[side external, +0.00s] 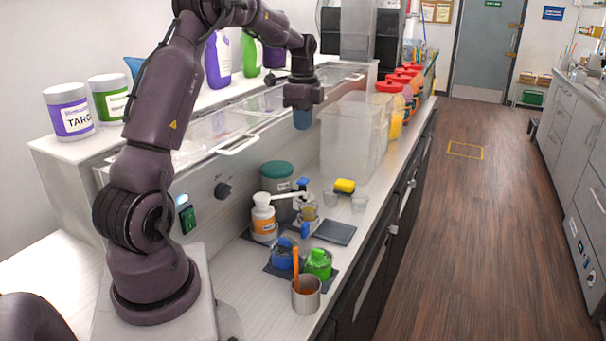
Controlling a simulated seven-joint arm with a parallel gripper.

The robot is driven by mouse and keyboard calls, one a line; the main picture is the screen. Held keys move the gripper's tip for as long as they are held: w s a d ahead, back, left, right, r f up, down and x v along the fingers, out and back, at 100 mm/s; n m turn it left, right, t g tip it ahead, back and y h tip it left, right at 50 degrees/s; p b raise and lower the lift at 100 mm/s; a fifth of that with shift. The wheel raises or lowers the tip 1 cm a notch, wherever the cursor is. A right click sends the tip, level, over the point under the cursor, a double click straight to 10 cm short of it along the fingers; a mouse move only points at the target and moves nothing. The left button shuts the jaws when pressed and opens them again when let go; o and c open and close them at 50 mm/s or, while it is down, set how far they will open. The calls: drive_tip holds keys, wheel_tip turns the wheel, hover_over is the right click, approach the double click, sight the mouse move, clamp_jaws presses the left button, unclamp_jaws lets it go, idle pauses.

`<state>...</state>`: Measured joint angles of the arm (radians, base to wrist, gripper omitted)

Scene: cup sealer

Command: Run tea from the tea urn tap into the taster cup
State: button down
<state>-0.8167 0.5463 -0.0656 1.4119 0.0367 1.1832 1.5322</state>
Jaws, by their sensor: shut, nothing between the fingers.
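My gripper (302,119) hangs pointing down above the counter, clear of the things below it, with its blue fingers shut and empty. A dark green-lidded grey container (278,172), which looks like the tea urn, stands at the back of the counter. A small blue part (303,183) shows at its right and may be the tap handle. A small clear cup (309,213) with yellowish contents stands in front of it. Two small clear cups stand to the right, one (330,198) beside the other (359,203). I cannot tell which cup is the taster cup.
A white pump bottle (263,220) with an orange label stands left of the cups. A blue jar (283,254), a green jar (318,263) and a metal cup (306,295) are in front.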

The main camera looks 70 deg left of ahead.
sight(302, 180)
wheel_tip(302, 180, down, 14)
drive_tip(key=shift+r, duration=0.25)
idle(0.3)
drive_tip(key=shift+s+d+f, duration=0.1)
drive_tip(key=shift+f, duration=1.15)
idle(0.3)
wheel_tip(302, 180, up, 16)
drive_tip(key=shift+w+a+f, duration=0.25)
drive_tip(key=shift+w+a, duration=0.05)
idle(0.5)
idle(1.4)
